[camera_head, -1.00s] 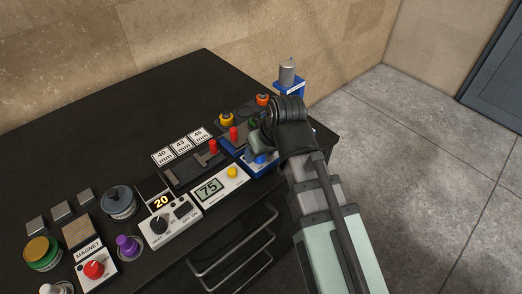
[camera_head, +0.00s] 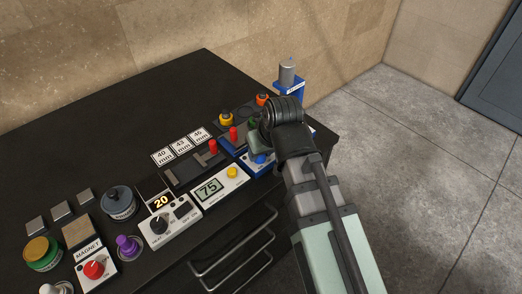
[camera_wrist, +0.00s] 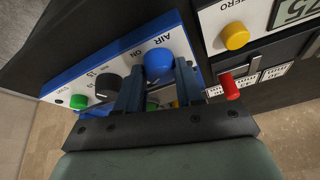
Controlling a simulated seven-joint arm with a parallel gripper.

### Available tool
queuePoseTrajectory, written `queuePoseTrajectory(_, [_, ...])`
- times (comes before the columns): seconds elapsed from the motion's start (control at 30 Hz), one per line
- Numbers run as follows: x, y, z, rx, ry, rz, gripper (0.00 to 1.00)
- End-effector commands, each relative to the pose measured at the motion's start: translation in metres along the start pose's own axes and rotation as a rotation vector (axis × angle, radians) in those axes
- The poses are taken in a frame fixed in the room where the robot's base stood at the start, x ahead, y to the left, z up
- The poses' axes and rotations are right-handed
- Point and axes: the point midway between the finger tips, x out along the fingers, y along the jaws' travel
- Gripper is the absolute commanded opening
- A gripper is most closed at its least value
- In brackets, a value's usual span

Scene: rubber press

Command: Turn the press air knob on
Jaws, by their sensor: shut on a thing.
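The blue air knob (camera_wrist: 158,58) sits on the press's white and blue panel, beside the printed words AIR and ON in the wrist view. My gripper (camera_wrist: 159,72) has one dark blue finger on each side of the knob and is shut on it. In the head view the knob (camera_head: 261,158) shows as a small blue spot at the front of the press panel. My gripper (camera_head: 258,147) is there, partly hidden by my wrist. The knob's pointer direction is not clear.
A black knob (camera_wrist: 107,86) and a green button (camera_wrist: 78,101) share the panel. A red-tipped lever (camera_wrist: 229,86) stands close beside one finger. A yellow button (camera_wrist: 235,36) is on the neighbouring gauge with the display reading 75 (camera_head: 209,189). The black bench (camera_head: 120,110) has clear room at the back.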

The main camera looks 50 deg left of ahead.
Motion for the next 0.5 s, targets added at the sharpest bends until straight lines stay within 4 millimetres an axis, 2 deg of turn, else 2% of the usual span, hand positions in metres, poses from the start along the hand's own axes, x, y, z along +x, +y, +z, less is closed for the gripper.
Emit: queuePoseTrajectory(0.5, [0.0002, -0.0048, -0.0006, 0.406, 0.026, 0.165, 0.06])
